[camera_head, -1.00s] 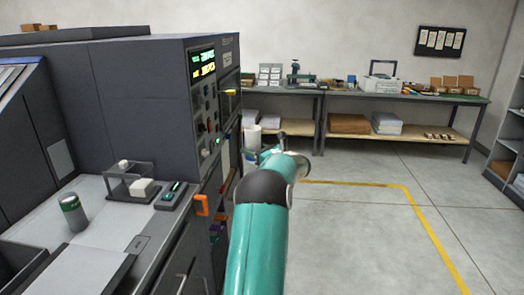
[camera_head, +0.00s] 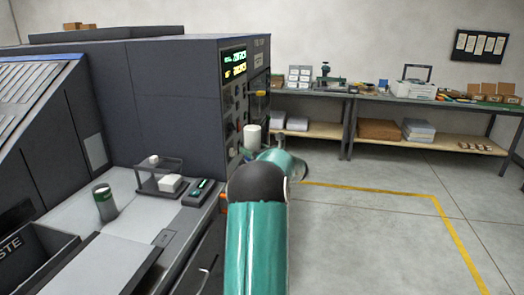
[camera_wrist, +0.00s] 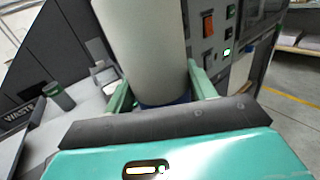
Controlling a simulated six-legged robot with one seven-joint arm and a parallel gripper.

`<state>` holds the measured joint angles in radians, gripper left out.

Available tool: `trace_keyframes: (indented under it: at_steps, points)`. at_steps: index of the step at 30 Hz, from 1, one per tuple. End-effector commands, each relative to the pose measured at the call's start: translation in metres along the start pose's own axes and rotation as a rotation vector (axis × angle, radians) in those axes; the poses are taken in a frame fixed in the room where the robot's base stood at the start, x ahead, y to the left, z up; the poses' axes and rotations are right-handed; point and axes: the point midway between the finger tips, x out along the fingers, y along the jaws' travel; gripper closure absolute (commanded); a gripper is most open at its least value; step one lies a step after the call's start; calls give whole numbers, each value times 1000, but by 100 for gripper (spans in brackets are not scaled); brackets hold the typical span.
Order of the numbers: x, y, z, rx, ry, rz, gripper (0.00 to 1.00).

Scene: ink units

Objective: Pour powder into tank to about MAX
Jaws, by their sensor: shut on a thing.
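My gripper (camera_wrist: 160,92) is shut on a white cylindrical container (camera_wrist: 143,45), with one teal finger on each side of it in the wrist view. A dark blue band shows at the container's lower end. In the head view the white container (camera_head: 252,137) stands above the end of my teal arm, close to the dark machine's control panel, and looks roughly upright. My fingers are mostly hidden behind my arm there. I cannot make out the tank, its MAX mark or any powder.
The dark machine (camera_head: 165,90) has a lit display (camera_head: 234,62). A grey-green can (camera_head: 104,202) and a small rack (camera_head: 160,178) stand on its grey ledge. A workbench (camera_head: 350,95) runs along the back wall. The floor at right is clear, with yellow lines.

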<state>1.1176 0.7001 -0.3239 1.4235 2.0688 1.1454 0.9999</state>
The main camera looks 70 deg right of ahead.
Motion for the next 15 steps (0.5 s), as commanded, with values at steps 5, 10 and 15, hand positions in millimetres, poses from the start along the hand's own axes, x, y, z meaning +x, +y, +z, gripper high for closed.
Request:
trace_keyframes:
  at_steps: [5, 10, 15]
  points:
    - [12, 17, 1, 1, 0, 1, 70]
    - [22, 32, 2, 0, 0, 2, 70]
    - [32, 47, 2, 1, 0, 1, 70]
